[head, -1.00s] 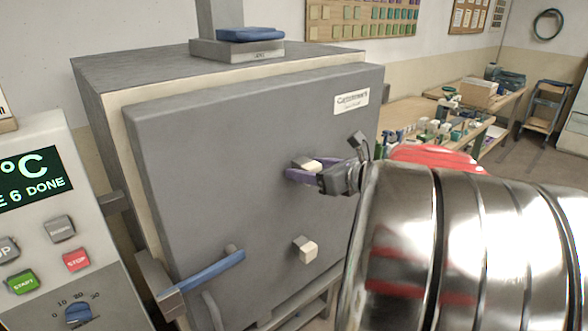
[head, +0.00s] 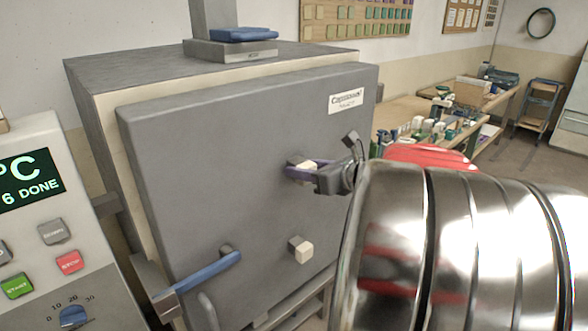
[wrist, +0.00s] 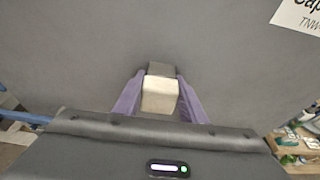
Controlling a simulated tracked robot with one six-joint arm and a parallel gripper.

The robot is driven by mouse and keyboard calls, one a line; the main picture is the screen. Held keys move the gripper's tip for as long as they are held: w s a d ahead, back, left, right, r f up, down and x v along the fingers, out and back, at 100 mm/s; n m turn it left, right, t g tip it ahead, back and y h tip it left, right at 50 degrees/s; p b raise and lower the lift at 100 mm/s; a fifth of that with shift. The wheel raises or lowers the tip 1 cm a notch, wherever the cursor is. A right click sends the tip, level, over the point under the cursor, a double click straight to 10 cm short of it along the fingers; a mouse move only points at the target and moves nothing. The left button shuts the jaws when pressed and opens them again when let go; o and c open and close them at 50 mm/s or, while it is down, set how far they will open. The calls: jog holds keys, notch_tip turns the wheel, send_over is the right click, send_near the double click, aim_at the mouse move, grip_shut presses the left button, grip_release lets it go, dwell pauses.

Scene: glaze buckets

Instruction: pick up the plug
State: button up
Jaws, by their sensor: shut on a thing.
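The plug is a small cream block on a dark grey base on the grey kiln door. The upper plug (head: 307,167) is at the door's right, and it also shows in the wrist view (wrist: 160,97). My gripper (head: 300,172) has its purple fingers on either side of this plug and is shut on it. In the wrist view the dark base still shows behind the cream block, against the door; I cannot tell whether the plug is seated or free. A second, similar plug (head: 301,249) sits lower on the door, untouched.
The kiln door (head: 215,165) fills the middle, with a blue handle (head: 205,272) at lower left. A control panel (head: 40,230) with buttons stands at the left. A blue-topped grey piece (head: 245,35) is on the kiln. A cluttered workbench (head: 410,105) stands behind at right.

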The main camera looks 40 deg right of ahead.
jog(key=shift+r, duration=0.15)
jog(key=s, duration=1.8)
jog(key=shift+d, duration=0.25)
jog(key=shift+s, duration=0.1)
jog(key=s, duration=0.8)
jog(key=shift+d, duration=0.15)
dwell(1.4)
jog(key=shift+s, duration=0.3)
